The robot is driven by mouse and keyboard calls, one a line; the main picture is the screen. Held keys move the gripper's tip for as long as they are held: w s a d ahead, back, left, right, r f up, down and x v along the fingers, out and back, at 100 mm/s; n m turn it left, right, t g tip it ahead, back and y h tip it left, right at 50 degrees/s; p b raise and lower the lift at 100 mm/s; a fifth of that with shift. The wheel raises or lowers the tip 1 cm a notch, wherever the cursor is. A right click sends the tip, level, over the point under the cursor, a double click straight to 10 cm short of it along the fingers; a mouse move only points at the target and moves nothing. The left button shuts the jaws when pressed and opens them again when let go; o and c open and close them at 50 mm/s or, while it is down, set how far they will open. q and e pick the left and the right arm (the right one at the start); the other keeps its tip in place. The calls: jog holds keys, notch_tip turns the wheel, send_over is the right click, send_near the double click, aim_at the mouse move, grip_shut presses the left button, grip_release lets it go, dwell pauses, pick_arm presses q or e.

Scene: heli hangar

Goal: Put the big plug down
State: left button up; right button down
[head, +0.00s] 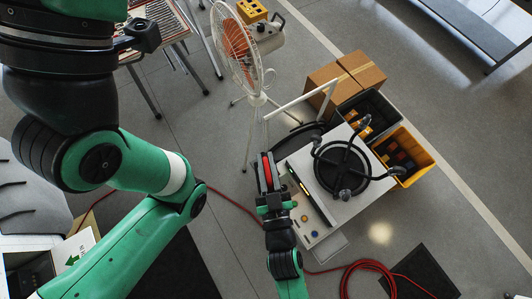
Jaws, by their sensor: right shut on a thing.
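My right gripper (266,182) is at the centre of the head view, just left of a white cart. It is shut on a small red and black thing (266,164), which appears to be the big plug; the fingers hide much of it. The plug is beside the cart's left edge, and I cannot tell its height or whether it touches anything. My left arm fills the left side of the view, but its gripper is not in view.
The white cart (316,192) carries a round black plate with black hoses (342,168). A white fan (238,50), cardboard boxes (345,78) and a yellow bin (421,157) stand nearby. A red hose (366,266) coils on the floor. The floor at right is mostly clear.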

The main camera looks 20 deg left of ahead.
jog(key=shift+r, duration=0.1)
pick_arm(q)
jog(key=shift+d+r+h, duration=0.1)
jog(key=shift+d+h, duration=0.4)
pick_arm(e)
jog(key=s+d+f+m+t+h, duration=0.1)
jog(key=d+f+m+h, duration=0.1)
jog(key=d, duration=0.7)
jog(key=s+d+f+m+t+h, duration=0.1)
jog(key=d+f+h, duration=0.3)
jog(key=d, duration=0.5)
jog(key=s+d+f+m+t+h, duration=0.1)
jog(key=d+f, duration=0.4)
jog(key=d, duration=0.5)
jog(key=s+m+h, duration=0.1)
jog(key=m+h, duration=0.1)
jog(key=shift+s+h, duration=0.25)
jog(key=shift+h, duration=0.15)
